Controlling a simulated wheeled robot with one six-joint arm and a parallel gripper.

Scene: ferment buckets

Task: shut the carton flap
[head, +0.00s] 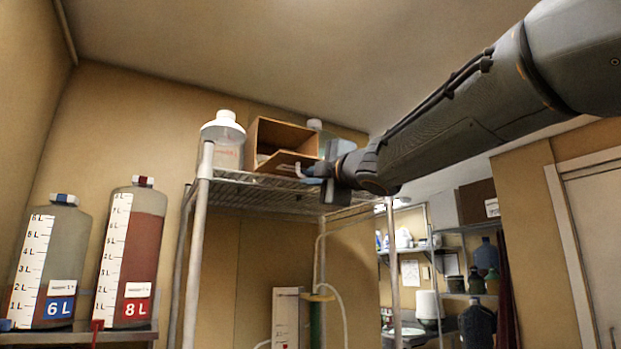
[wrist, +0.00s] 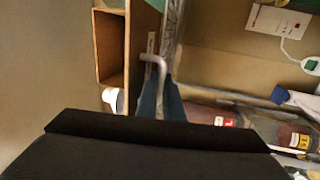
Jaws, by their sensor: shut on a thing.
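The carton (head: 283,132) is a brown open-fronted box on top of the wire shelf. Its flap (head: 284,162) hangs from the lower front edge, tilted outward, so the opening shows. A pale curved handle (head: 299,171) is on the flap. My gripper (head: 318,170) is shut on this handle, at the right side of the flap. The wrist view shows the carton (wrist: 110,48) at upper left, the flap (wrist: 142,40) beside it, and the pale handle (wrist: 155,60) running down between my dark fingers (wrist: 160,98). The fingertips are partly hidden in the head view.
A white-lidded jar (head: 224,135) stands left of the carton on the wire shelf (head: 255,183). A bluish container (head: 342,147) stands to its right, partly behind my arm. Two large marked bottles stand at lower left. A stocked rack (head: 455,240) is at the back right.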

